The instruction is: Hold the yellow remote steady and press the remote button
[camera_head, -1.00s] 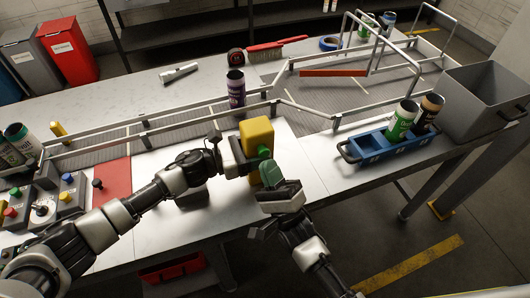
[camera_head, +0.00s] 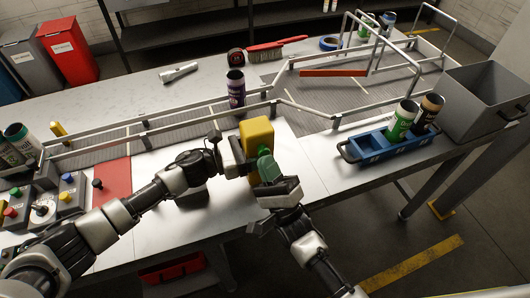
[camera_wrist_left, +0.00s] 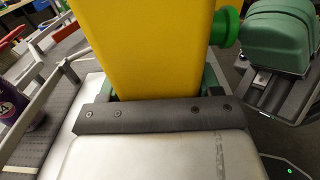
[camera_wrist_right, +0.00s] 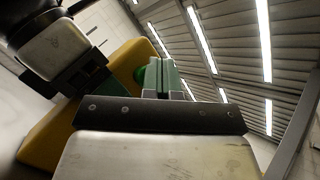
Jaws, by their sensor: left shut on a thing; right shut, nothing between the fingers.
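The yellow remote (camera_head: 256,134) is held upright above the table by my left gripper (camera_head: 241,157), whose green fingers (camera_wrist_left: 209,80) are shut on its sides. The remote fills the middle of the left wrist view (camera_wrist_left: 150,45). Its round green button (camera_wrist_left: 226,26) sticks out from the side facing my right gripper; it also shows in the right wrist view (camera_wrist_right: 141,76). My right gripper (camera_head: 265,158) is shut and empty, its green fingertips right at the button. I cannot tell whether they touch it or leave a small gap.
The railed conveyor (camera_head: 180,122) with a purple can (camera_head: 236,90) runs behind the remote. A blue tray (camera_head: 372,148) with two cans and a grey bin (camera_head: 484,105) stand at the right. Control boxes (camera_head: 70,194) are at the left. The table front is mostly clear.

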